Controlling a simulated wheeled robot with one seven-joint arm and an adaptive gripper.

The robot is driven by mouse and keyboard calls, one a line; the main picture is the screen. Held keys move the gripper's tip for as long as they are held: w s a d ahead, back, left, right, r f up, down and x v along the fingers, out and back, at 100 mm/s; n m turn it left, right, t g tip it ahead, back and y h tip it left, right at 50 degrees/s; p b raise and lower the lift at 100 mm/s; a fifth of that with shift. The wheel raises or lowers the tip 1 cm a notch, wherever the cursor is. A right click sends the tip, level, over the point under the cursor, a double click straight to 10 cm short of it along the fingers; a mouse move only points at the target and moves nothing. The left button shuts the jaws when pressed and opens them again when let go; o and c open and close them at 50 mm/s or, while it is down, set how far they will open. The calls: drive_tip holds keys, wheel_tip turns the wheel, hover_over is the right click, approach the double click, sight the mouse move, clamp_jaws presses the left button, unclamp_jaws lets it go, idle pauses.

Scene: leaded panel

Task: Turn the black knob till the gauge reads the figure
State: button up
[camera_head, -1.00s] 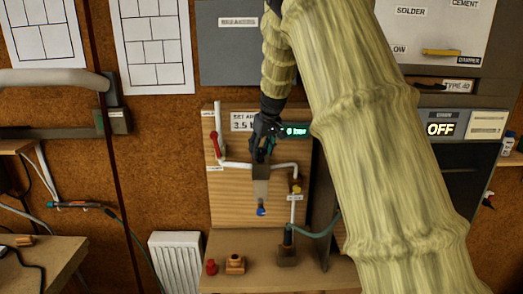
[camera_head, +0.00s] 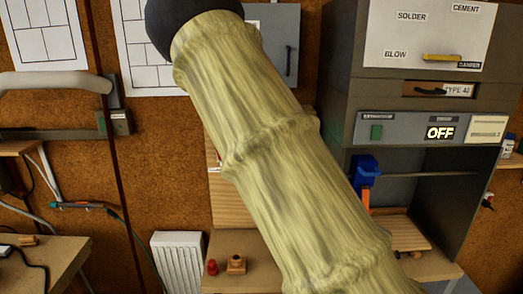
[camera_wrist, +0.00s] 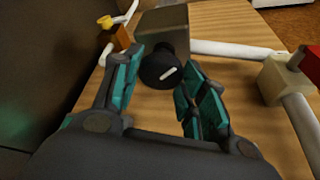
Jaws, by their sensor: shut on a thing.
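The black knob (camera_wrist: 157,74) with a white pointer line is in the wrist view, in front of a grey block (camera_wrist: 165,28) on a wooden board. My gripper (camera_wrist: 164,58) has its teal-padded fingers on either side of the knob and is shut on it. The pointer line slants up to the right. In the head view my arm covers most of the board (camera_head: 228,210), so the knob, my gripper, the gauge and the figure label are hidden there. No gauge reading shows in either current view.
White pipe (camera_wrist: 235,50) runs right from the grey block to a beige fitting (camera_wrist: 275,80) with a red handle (camera_wrist: 311,63). A small yellow part (camera_wrist: 105,22) is at upper left. A red piece (camera_head: 212,267) and a brown piece (camera_head: 236,264) stand on the ledge below.

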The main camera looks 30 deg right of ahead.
drive_tip(key=m+g, duration=0.1)
drive_tip(key=m, duration=0.3)
drive_tip(key=m+g, duration=0.1)
drive_tip(key=m, duration=0.1)
drive_tip(key=shift+w+r+g+h, duration=0.1)
drive_tip(key=shift+w+g+h, duration=0.15)
drive_tip(key=shift+g+h, duration=0.05)
drive_tip(key=m+g, duration=0.1)
drive_tip(key=m, duration=0.2)
drive_tip(key=m+g, duration=0.1)
drive_tip(key=m, duration=0.2)
drive_tip(key=shift+y, duration=0.4)
drive_tip(key=shift+w, duration=0.1)
drive_tip(key=o, duration=1)
drive_tip(key=v, duration=1.2)
drive_tip(key=shift+w, duration=0.1)
